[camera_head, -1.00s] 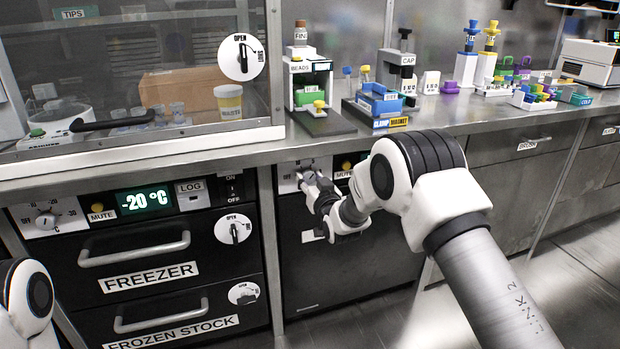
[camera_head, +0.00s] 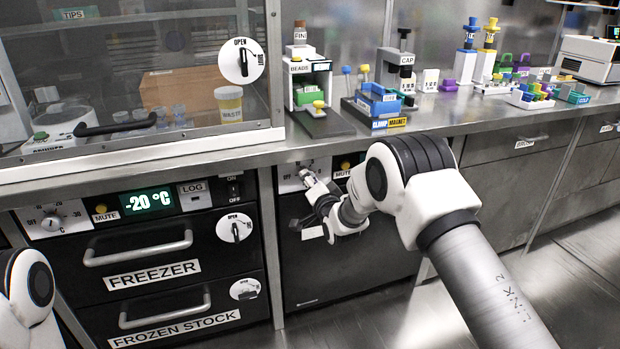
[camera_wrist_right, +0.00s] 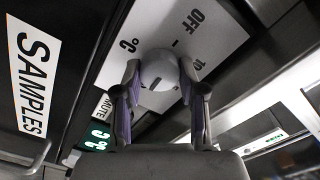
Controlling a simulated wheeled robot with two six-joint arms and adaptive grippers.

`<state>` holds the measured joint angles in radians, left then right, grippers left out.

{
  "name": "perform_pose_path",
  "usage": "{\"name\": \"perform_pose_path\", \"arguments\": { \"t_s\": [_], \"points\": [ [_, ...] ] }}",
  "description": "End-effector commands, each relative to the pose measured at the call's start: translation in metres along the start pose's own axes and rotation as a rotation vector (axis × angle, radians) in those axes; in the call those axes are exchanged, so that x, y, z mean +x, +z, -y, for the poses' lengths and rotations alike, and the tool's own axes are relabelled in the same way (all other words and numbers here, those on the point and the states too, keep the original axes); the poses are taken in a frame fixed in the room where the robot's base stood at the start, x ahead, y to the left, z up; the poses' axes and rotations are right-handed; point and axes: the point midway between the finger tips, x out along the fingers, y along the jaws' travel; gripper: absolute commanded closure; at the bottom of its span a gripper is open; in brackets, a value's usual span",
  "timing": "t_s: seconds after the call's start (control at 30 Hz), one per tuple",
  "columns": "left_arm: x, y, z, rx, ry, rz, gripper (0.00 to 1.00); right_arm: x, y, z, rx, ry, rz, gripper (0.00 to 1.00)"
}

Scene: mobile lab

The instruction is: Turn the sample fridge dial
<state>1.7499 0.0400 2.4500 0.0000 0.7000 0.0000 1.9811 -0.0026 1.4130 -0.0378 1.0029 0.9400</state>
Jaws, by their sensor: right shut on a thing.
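The sample fridge dial (camera_wrist_right: 159,68) is a rounded pale knob on a white panel (camera_wrist_right: 190,30) marked OFF, 10 and °C, in the right wrist view. The fingers of my right gripper (camera_wrist_right: 160,78) are on both sides of the knob and closed on it. In the head view my right gripper (camera_head: 309,180) is at the white control panel (camera_head: 288,185) under the bench, and it mostly hides the dial. A SAMPLES label (camera_wrist_right: 33,75) is on the dark front beside the panel. My left arm shows at the left edge, but its gripper is out of view.
The freezer (camera_head: 150,270), with its own dial (camera_head: 50,222) and -20 °C display (camera_head: 148,201), is left of the sample fridge (camera_head: 350,265). The bench edge (camera_head: 400,133) overhangs the panel. Racks and instruments stand on the bench. The floor at right is clear.

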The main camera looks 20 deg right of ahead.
Motion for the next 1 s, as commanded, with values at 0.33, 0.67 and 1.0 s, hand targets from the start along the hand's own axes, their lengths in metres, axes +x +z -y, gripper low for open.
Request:
{"name": "perform_pose_path", "arguments": {
  "t_s": [0.33,0.67,1.0],
  "points": [
    [-0.0024,0.0,0.0,0.0,0.0,0.0,0.6,-0.0001,-0.0001,-0.0006,0.077,0.001,-0.001,0.94],
    [-0.0023,0.0,0.0,0.0,0.0,0.0,0.6,-0.0001,-0.0001,-0.0007,0.08,0.001,-0.001,0.94],
    [-0.0023,0.0,0.0,0.0,0.0,0.0,0.6,0.0,0.0,-0.0005,0.078,0.0,0.0,0.34]
  ]
}}
